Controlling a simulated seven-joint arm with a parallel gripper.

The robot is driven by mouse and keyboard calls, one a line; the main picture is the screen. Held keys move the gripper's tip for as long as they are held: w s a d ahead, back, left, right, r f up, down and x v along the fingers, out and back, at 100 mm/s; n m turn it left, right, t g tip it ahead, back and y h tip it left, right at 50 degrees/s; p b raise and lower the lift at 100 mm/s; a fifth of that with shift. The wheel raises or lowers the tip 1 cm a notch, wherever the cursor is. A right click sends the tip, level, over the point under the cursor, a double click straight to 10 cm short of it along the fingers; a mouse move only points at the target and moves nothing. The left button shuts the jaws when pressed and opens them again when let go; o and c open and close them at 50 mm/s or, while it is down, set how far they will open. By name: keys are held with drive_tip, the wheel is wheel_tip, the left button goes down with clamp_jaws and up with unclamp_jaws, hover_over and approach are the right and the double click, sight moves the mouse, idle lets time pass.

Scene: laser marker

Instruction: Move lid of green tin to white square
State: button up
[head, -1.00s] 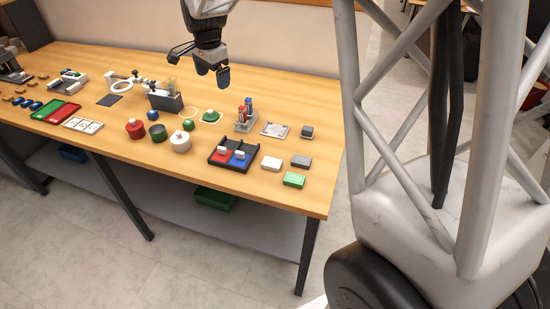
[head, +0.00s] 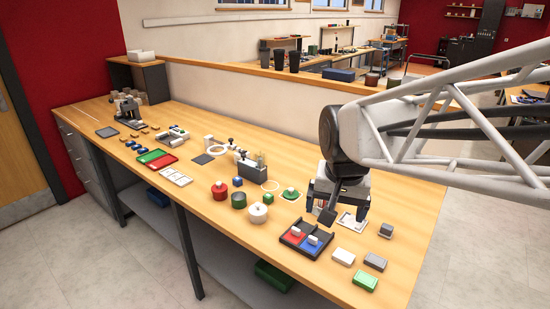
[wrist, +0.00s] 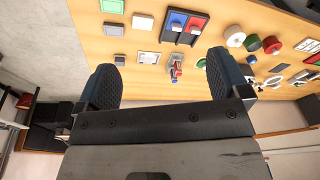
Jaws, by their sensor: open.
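A white panel (head: 176,177) with square fields lies farther left. My gripper (head: 320,208) is open and empty, right of the lid and above the table. Its two fingers (wrist: 165,80) are wide apart.
A black tray (head: 290,238) with red and blue parts is in front of my gripper. Several small blocks stand at the right end, including a green one (head: 365,281).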

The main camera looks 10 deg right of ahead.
drive_tip(key=s+f+n, duration=0.3)
drive_tip(key=s+n, duration=0.1)
drive_tip(key=s, duration=0.7)
drive_tip(key=shift+s, duration=0.2)
